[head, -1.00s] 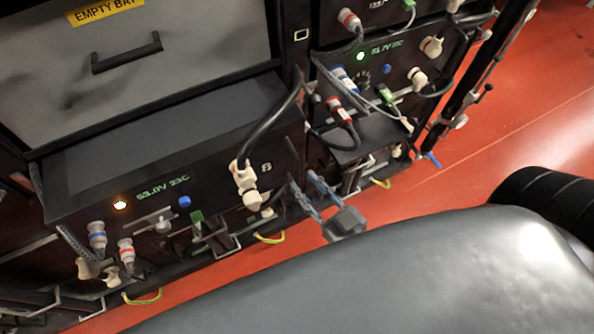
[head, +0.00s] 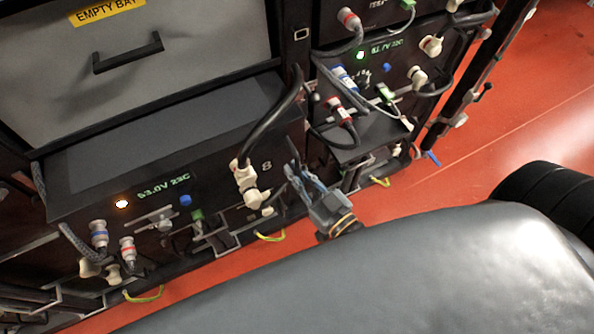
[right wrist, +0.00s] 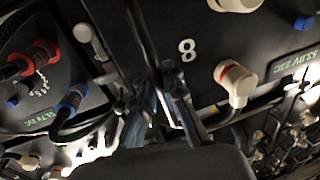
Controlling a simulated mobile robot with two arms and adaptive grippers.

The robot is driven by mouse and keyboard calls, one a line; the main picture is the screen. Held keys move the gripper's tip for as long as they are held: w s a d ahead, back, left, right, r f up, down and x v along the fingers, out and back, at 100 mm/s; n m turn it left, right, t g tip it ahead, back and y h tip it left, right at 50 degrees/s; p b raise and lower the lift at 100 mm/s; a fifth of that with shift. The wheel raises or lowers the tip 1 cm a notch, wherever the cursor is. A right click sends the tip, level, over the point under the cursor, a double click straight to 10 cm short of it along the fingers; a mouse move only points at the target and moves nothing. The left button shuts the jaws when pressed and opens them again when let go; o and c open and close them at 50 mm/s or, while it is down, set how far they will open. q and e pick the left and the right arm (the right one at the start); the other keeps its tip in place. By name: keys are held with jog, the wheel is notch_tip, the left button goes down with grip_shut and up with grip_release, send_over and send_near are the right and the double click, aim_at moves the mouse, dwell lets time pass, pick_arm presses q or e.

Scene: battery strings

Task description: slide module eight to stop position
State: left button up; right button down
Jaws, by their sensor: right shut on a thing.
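Module eight (head: 110,180) is a dark box with a white 8, an amber lamp and a green readout on its front. It stands out from the rack, so part of its top shows. Its front, with the 8, also shows in the right wrist view (right wrist: 205,85). My right gripper (head: 296,178) is at the right end of this front, beside the 8. In the right wrist view its fingers (right wrist: 168,98) are closed around a thin bar, which looks like module eight's handle; the fingers partly hide it. My left gripper is not in view.
A black cable (head: 283,115) arcs from a cream plug on module eight's front up to the rack. A neighbouring module (head: 395,65) with red and blue plugs stands to the right. An empty bay drawer (head: 200,50) is above. The red floor (head: 500,170) is open at right.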

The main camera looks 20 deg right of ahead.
jog(key=shift+s, duration=0.1)
jog(key=v, duration=0.1)
jog(key=p+v, duration=0.1)
jog(key=v, duration=0.1)
jog(key=shift+s+a+f, duration=0.1)
jog(key=shift+a+f, duration=0.05)
jog(key=shift+a, duration=0.2)
jog(key=c, duration=1.4)
grip_release()
jog(key=shift+c, duration=0.2)
jog(key=v, duration=1.2)
jog(key=shift+d, duration=0.1)
